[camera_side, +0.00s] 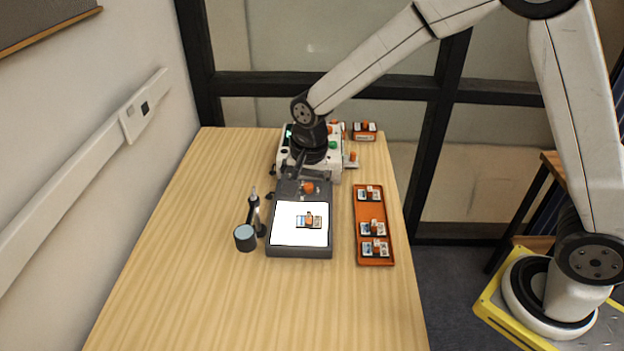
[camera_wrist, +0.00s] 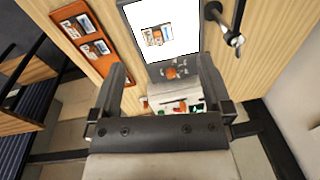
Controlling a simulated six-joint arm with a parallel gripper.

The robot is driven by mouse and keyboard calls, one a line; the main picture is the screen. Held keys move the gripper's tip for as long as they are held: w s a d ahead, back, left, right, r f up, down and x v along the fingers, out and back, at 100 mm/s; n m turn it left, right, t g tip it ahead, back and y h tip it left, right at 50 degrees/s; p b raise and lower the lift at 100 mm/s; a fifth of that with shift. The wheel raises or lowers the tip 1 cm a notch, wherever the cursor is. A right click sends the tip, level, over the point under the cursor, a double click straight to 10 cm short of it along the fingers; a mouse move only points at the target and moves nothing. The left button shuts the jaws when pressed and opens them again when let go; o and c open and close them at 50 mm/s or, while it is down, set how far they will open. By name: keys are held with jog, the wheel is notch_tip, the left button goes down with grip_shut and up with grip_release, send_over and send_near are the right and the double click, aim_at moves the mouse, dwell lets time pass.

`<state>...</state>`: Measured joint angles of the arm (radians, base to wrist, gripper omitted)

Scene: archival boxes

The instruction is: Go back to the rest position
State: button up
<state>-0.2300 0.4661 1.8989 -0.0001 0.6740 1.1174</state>
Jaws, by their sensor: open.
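My gripper (camera_wrist: 174,105) is open and empty, with its two dark fingers spread wide in the wrist view. In the side view my gripper (camera_side: 292,172) hangs above the near edge of a white device with coloured knobs (camera_side: 335,160), behind the light panel. The device also shows between the fingers in the wrist view (camera_wrist: 185,103). A small slide-like piece with an orange middle (camera_side: 309,220) lies on the bright white light panel (camera_side: 290,236). It also shows on the panel in the wrist view (camera_wrist: 156,37).
An orange tray (camera_side: 361,211) with several similar pieces lies to the right of the panel. A dark cup (camera_side: 246,240) and a small upright stand (camera_side: 254,212) are at the panel's left. A small orange box (camera_side: 364,131) sits at the back. The table front is clear.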

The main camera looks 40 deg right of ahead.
jog(key=s+d+n+t, duration=0.1)
jog(key=s+d+n, duration=0.9)
jog(key=s, duration=0.5)
jog(key=shift+s+r, duration=0.2)
jog(key=shift+d, duration=0.1)
jog(key=shift+c, duration=0.2)
jog(key=shift+c, duration=1.2)
